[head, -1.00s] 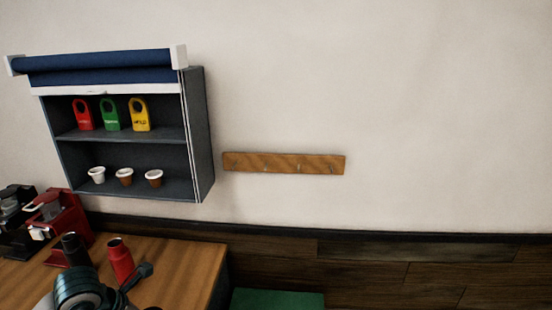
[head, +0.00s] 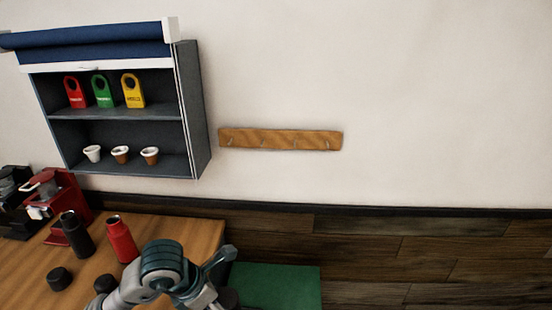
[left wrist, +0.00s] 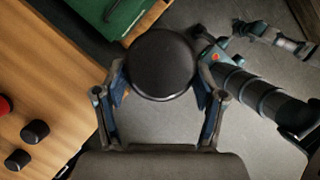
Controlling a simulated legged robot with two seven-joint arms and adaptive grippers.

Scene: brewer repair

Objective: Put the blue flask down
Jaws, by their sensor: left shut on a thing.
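In the left wrist view my left gripper (left wrist: 160,100) is shut on an upright-looking flask, the blue flask by the task's name. Only its round black top (left wrist: 160,65) shows clearly between the fingers; its body is hidden below. The held flask is beyond the wooden table's (left wrist: 60,75) edge, over grey floor. In the head view my left arm crosses the table's front right corner; the gripper's fingers are not clear there.
A red flask (head: 121,240) and a black flask (head: 75,236) stand on the table, with black caps (head: 60,279) near them. Coffee machines (head: 50,200) stand at left. A green surface (head: 275,287) lies right of the table. A shelf cabinet (head: 197,110) and hook rail (head: 280,139) are on the wall.

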